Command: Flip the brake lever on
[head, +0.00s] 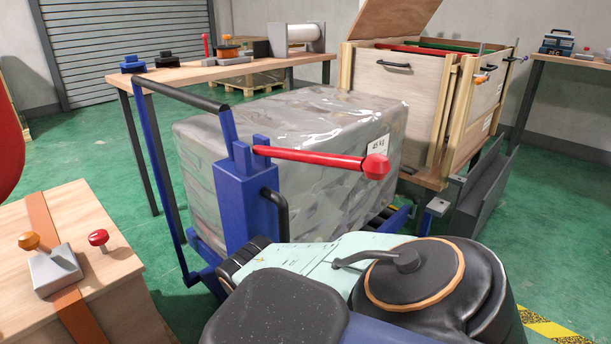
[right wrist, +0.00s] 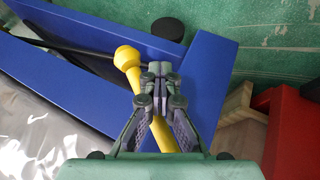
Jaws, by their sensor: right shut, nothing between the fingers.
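In the head view a red lever (head: 318,158) with a red knob (head: 376,166) sticks out to the right from the blue post (head: 238,205) of a cart. In the right wrist view a yellow lever (right wrist: 163,134) with a round yellow knob (right wrist: 127,57) lies beside a blue frame (right wrist: 195,62). I cannot tell which lever is the brake. My right gripper (right wrist: 160,69) is shut and empty, its fingertips just right of the yellow knob. The lever passes beneath the fingers; contact is unclear. My left gripper is out of view.
A wrapped block (head: 290,140) sits on the cart. A wooden crate (head: 422,105) with an open lid stands behind. A wooden box (head: 95,255) with small knobs is at left. A workbench (head: 225,72) stands at the back.

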